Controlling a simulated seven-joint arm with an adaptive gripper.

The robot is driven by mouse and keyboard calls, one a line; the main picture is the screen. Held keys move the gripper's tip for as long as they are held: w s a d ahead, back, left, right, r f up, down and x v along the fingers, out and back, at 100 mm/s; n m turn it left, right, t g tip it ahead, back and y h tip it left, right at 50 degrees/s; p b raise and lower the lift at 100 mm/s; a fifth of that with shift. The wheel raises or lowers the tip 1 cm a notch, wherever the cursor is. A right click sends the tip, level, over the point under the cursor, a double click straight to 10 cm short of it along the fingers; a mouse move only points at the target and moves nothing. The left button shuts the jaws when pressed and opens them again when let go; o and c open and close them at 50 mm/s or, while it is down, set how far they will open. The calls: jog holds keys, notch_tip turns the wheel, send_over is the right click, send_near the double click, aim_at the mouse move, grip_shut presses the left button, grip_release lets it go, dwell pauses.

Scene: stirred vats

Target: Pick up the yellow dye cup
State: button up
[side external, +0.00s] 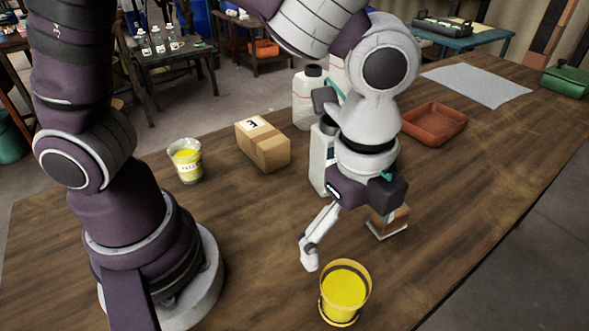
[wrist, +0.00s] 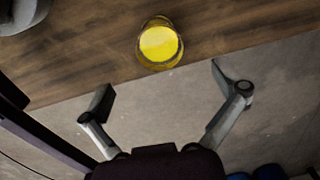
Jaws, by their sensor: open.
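A yellow cup (side external: 345,292) with yellow contents stands upright on the wooden table at the front of the side view. What appears to be the same cup (wrist: 159,45) shows in the wrist view, above and between my fingers and close to the table edge. My gripper (side external: 345,240) is above and behind that cup in the side view, pointing down. In the wrist view my gripper (wrist: 163,88) has its fingers spread wide with nothing between them, apart from the cup. A second, clear labelled cup (side external: 186,160) with yellow contents stands farther back at the left.
A cardboard box (side external: 263,145), white bottles (side external: 308,97) and a small brown block (side external: 389,220) stand behind or beside my gripper. A terracotta tray (side external: 435,123), a grey sheet (side external: 476,84) and a green box (side external: 566,81) lie at the right. The table right of the front cup is clear.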

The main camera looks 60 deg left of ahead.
aim_at(346, 282)
jog(key=shift+m, duration=0.3)
jog(key=f, duration=1.1)
jog(key=shift+d, duration=0.4)
jog(key=shift+r, duration=0.1)
jog(key=c, duration=1.3)
